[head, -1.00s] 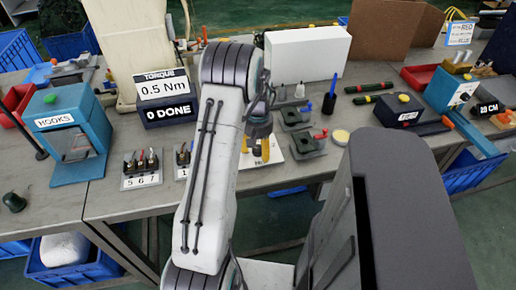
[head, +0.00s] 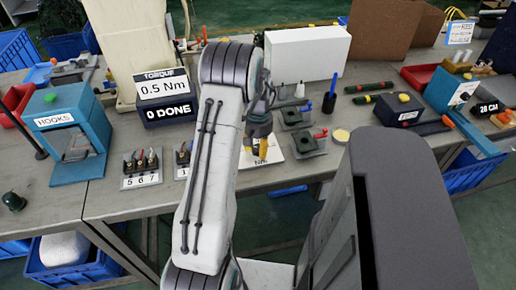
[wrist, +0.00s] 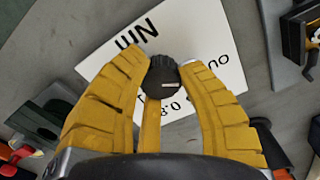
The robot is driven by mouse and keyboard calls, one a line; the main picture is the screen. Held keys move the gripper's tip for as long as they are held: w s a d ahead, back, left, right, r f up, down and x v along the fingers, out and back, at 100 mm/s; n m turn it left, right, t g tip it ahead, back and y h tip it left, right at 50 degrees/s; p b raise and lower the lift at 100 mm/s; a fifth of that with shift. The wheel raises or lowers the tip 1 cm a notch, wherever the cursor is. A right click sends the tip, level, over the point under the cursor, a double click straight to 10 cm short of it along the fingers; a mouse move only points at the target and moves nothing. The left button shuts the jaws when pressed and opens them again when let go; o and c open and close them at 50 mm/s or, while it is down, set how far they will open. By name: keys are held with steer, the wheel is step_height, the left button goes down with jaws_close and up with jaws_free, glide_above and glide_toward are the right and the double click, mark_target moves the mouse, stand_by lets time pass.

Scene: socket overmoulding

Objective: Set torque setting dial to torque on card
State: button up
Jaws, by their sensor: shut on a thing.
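My gripper (wrist: 163,70) has yellow fingers shut on a black ribbed dial (wrist: 160,74) with a small pale mark on its face. The dial is over a white card (wrist: 218,50) with black print, upside down in the wrist view; "Nm" reads, and the number is partly hidden by the fingers. In the head view my gripper (head: 261,150) is low over the card (head: 277,151), behind my arm, and the dial is hidden. A display box (head: 162,88) at the back left reads "TORQUE 0.5 Nm", above "0 DONE".
A blue HOOKS box (head: 75,140) stands at the left. Number-marked holders (head: 142,168) sit left of my arm. Fixtures with red levers (head: 306,142) stand just right of the card. A white box (head: 306,54) is behind.

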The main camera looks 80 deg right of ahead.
mark_target(258, 147)
steer(key=m, duration=0.4)
steer(key=shift+f+b, duration=0.1)
steer(key=shift+b, duration=0.3)
steer(key=shift+m, duration=1.9)
steer(key=o, duration=1.2)
steer(key=shift+r, duration=0.2)
step_height(258, 147, up, 12)
steer(key=shift+f, duration=0.15)
